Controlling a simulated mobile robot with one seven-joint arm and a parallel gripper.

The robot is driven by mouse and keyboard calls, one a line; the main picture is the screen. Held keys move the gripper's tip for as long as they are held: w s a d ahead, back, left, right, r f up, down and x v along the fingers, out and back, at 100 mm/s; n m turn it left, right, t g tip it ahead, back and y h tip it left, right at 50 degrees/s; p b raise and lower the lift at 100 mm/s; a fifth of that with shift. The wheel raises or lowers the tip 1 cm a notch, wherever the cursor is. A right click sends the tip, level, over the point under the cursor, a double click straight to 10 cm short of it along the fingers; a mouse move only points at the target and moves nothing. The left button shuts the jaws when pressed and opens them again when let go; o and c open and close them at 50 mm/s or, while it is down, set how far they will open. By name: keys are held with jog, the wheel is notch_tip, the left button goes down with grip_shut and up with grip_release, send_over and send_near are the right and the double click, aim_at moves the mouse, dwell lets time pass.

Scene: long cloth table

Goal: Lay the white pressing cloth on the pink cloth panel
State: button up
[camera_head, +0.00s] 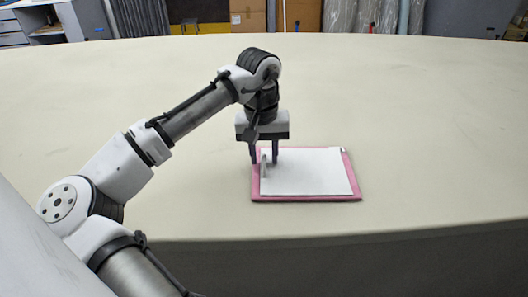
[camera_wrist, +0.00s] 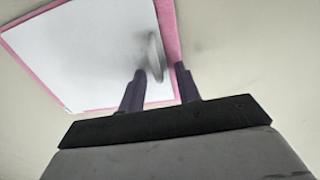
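The white pressing cloth (camera_head: 310,172) lies flat on the pink cloth panel (camera_head: 310,198). Pink shows along the panel's front, left and right edges. A small upright pale tab (camera_head: 263,168) stands near the cloth's left edge. My gripper (camera_head: 264,160) points down over that edge, its two fingers apart. In the wrist view the cloth (camera_wrist: 85,50) covers most of the panel (camera_wrist: 168,30), and the tab (camera_wrist: 155,58) stands between the fingertips of my gripper (camera_wrist: 160,70), nearer the left one. I see no finger closed on it.
The long cream table (camera_head: 430,120) is bare around the panel. Its front edge runs a little below the panel. Boxes and cabinets stand behind the table.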

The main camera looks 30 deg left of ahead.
notch_tip(320, 180, up, 14)
jog(key=shift+s+a, duration=0.15)
jog(key=shift+a, duration=0.15)
dwell(0.3)
jog(key=shift+f, duration=0.15)
